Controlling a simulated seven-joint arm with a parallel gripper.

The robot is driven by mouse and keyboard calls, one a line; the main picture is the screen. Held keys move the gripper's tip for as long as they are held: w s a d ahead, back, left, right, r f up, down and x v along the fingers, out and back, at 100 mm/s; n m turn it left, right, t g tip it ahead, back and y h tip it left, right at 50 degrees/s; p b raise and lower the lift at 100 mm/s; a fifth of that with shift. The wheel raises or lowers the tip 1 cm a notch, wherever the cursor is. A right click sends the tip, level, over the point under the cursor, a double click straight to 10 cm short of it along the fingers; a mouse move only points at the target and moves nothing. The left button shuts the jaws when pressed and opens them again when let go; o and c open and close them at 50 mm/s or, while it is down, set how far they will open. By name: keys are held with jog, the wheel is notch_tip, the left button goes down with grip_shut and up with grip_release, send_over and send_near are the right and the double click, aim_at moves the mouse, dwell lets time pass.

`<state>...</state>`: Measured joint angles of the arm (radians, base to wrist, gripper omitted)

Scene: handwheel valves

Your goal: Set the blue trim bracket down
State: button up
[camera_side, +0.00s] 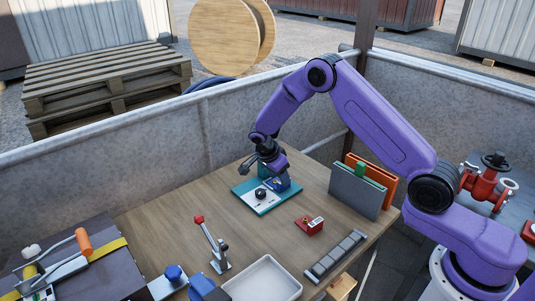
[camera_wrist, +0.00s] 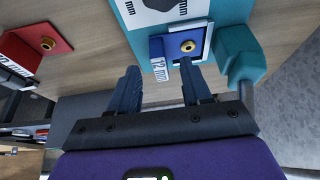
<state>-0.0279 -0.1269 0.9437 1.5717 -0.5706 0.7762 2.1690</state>
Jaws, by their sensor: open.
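The blue trim bracket (camera_wrist: 180,42) has a brass-coloured round boss and a white label reading 12 mm. In the wrist view it rests on a pale, dark-edged square on the teal board (camera_wrist: 226,10). In the side view the bracket (camera_side: 281,184) shows just below my gripper (camera_side: 271,166), on the board's right part. My gripper (camera_wrist: 161,72) is open, its two dark fingers apart near the bracket's labelled end. Gaps show on both sides of the bracket, so it is not gripped. Whether a fingertip touches it is hard to tell.
A teal block (camera_wrist: 240,55) stands close by the right finger. A black knob (camera_side: 261,194) stands on the board. A red bracket (camera_side: 309,225) lies on the wooden table. Upright grey and orange plates (camera_side: 357,190) stand right. A lever (camera_side: 212,245) and white tray (camera_side: 262,281) are in front.

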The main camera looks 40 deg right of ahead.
jog(key=v, duration=1.4)
jog(key=s+a+r+n+y, duration=0.1)
jog(key=s+a+r+n, duration=0.2)
jog(key=s+a+n, duration=0.3)
jog(key=s+r+n+y, duration=0.1)
jog(key=s+r+n, duration=0.1)
jog(key=s+n, duration=0.6)
jog(key=s+d+r+n+y, duration=0.1)
jog(key=s+n, duration=0.7)
jog(key=s, duration=0.5)
jog(key=shift+s+r+t+y, duration=0.3)
jog(key=shift+r+y, duration=0.1)
jog(key=s+d+n, duration=0.1)
jog(key=s+n, duration=0.2)
jog(key=s, duration=0.1)
jog(key=s+d+n, duration=0.2)
jog(key=s, duration=0.2)
jog(key=s+d+f+n+y, duration=0.1)
jog(key=s+n, duration=0.2)
jog(key=s, duration=0.1)
jog(key=shift+d+n, duration=0.3)
jog(key=shift+w, duration=0.1)
